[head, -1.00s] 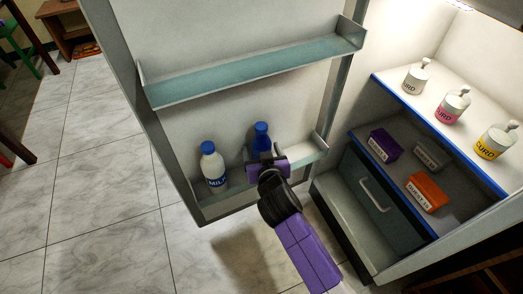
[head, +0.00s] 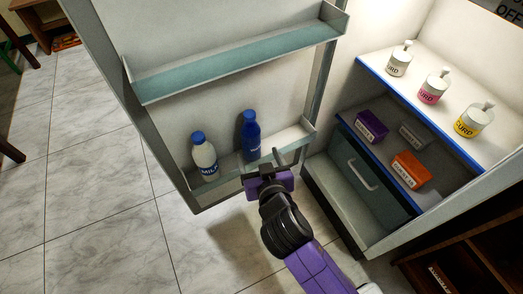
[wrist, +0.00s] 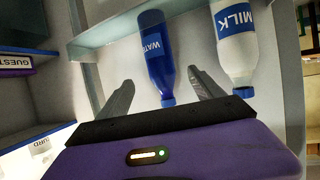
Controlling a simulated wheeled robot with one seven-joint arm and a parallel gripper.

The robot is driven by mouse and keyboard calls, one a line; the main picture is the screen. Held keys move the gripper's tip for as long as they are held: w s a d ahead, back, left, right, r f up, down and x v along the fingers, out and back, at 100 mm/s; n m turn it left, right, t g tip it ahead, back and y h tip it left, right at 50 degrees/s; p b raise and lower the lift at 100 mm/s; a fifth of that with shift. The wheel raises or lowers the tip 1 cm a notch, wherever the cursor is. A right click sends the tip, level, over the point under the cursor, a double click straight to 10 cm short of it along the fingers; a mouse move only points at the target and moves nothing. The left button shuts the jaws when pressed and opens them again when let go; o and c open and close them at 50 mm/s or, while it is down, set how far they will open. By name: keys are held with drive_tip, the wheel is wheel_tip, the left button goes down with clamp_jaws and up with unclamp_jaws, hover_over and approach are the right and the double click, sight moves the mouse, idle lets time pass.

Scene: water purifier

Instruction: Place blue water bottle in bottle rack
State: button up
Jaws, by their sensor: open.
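The blue water bottle (head: 250,138) stands upright on the lower shelf of the open fridge door, the bottle rack (head: 218,186). A white milk bottle with a blue cap (head: 204,158) stands to its left. My gripper (head: 266,166) is open and empty, in front of the rack and below right of the blue bottle. In the wrist view, which shows the bottles cap-down, the blue bottle (wrist: 156,55) appears between the two spread fingers (wrist: 160,80), and no finger closes on it. The milk bottle (wrist: 236,45) is beside the right finger there.
An empty upper door shelf (head: 240,62) is above the bottles. The fridge interior to the right holds several curd bottles (head: 433,88), small boxes (head: 410,168) and a drawer (head: 372,175). Tiled floor (head: 90,200) is clear at left.

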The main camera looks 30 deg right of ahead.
drive_tip(key=shift+s, duration=0.15)
drive_tip(key=s+f+n+y, duration=0.2)
drive_tip(key=s+y, duration=0.1)
drive_tip(key=s, duration=1.5)
drive_tip(key=s+d+r+t, duration=0.2)
drive_tip(key=s+r, duration=0.8)
drive_tip(key=s, duration=0.5)
drive_tip(key=shift+d+r+n, duration=0.2)
drive_tip(key=shift+r+n, duration=0.1)
wheel_tip(320, 180, up, 16)
drive_tip(key=p, duration=1.6)
drive_tip(key=shift+r+p, duration=0.25)
drive_tip(key=shift+p, duration=0.05)
